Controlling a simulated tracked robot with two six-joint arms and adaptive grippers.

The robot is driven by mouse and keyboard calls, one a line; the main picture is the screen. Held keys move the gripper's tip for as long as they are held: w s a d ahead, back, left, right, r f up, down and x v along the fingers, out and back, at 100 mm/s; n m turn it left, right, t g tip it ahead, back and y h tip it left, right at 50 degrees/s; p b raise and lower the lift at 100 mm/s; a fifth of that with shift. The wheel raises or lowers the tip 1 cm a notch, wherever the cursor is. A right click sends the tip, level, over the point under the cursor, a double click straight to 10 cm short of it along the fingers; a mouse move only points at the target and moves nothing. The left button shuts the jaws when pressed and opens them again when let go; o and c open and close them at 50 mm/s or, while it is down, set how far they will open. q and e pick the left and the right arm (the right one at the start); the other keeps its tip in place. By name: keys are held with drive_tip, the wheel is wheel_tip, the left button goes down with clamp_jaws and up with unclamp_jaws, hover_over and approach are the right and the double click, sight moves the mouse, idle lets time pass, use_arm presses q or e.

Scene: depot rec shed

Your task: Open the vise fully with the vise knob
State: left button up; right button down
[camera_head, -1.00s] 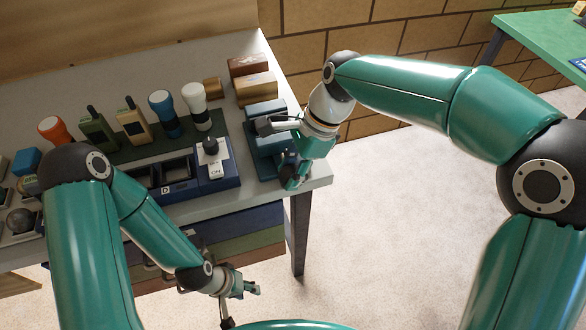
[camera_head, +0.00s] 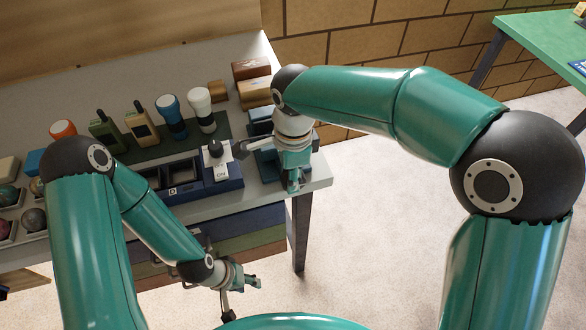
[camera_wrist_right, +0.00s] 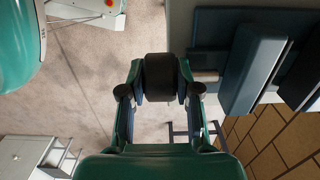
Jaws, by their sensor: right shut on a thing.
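The blue vise (camera_head: 262,130) stands at the right end of the workbench, partly hidden behind my right wrist. In the right wrist view its blue jaw blocks (camera_wrist_right: 254,70) are at the right, with a narrow dark gap between them. The black vise knob (camera_wrist_right: 160,76) sits between the fingertips of my right gripper (camera_wrist_right: 158,88), which is shut on it. A short shaft (camera_wrist_right: 205,76) shows between knob and vise. In the head view my right gripper (camera_head: 295,178) hides the knob. My left gripper (camera_head: 248,282) hangs low in front of the bench, away from the vise; its finger opening is unclear.
A blue switch box (camera_head: 222,175) marked ON stands left of the vise. Flashlights (camera_head: 171,110) and radios (camera_head: 140,120) stand behind it. Wooden blocks (camera_head: 252,68) lie at the back. Open floor (camera_head: 390,240) is right of the bench (camera_head: 318,172).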

drive_tip(key=shift+a+t+h+b, duration=0.15)
drive_tip(key=shift+t+h+b, duration=0.1)
drive_tip(key=shift+h, duration=0.4)
drive_tip(key=shift+a+t+h+b, duration=0.15)
drive_tip(key=shift+t+h, duration=0.1)
drive_tip(key=shift+h, duration=0.4)
drive_tip(key=c, duration=0.8)
unclamp_jaws()
drive_tip(key=shift+f, duration=0.1)
drive_tip(key=v, duration=1.2)
drive_tip(key=shift+f, duration=0.1)
